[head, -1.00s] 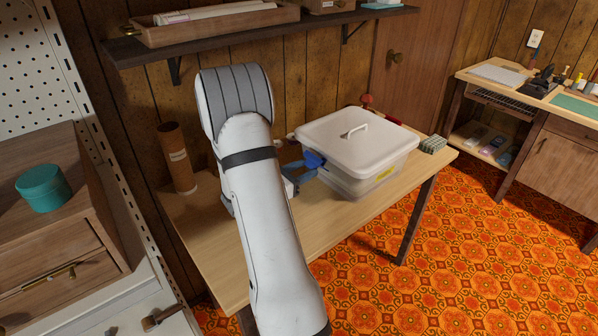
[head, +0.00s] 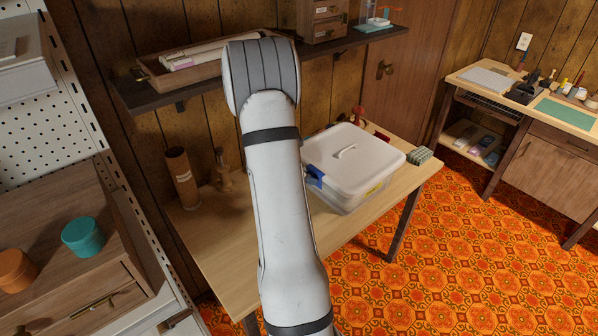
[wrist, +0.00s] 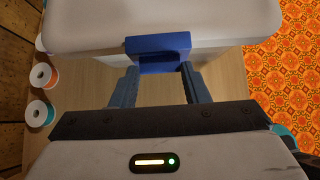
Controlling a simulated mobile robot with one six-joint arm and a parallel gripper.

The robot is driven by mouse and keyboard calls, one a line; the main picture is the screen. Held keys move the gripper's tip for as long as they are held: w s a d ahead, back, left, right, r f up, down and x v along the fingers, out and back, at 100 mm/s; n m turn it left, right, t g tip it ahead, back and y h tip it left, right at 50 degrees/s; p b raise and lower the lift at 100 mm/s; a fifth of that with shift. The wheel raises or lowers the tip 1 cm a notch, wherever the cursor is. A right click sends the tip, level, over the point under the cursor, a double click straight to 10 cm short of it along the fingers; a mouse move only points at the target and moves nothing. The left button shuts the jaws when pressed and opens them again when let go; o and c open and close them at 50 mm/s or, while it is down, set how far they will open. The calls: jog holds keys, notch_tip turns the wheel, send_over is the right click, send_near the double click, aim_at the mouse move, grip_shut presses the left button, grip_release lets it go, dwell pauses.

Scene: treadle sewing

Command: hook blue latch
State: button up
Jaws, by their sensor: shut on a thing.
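The blue latch (head: 315,177) is on the left side of a lidded white box (head: 350,155) on the wooden table. In the wrist view the latch (wrist: 158,50) sits at the rim of the white lid (wrist: 90,22). In the head view my arm hides the gripper. I cannot tell whether the latch is hooked over the rim.
A brown cardboard tube (head: 182,178) stands at the table's back left. A green stack (head: 420,155) lies right of the box. Several spools (wrist: 40,93) show at left in the wrist view. A shelf (head: 205,82) hangs above. The table's front left is bare.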

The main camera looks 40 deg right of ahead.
jog(key=shift+s+d+r+y+p, duration=0.1)
jog(key=shift+d+r+y+p, duration=0.1)
jog(key=shift+y+p, duration=0.35)
jog(key=shift+f, duration=0.15)
jog(key=o, duration=0.9)
jog(key=shift+o, duration=0.4)
jog(key=shift+d, duration=0.1)
jog(key=v, duration=0.8)
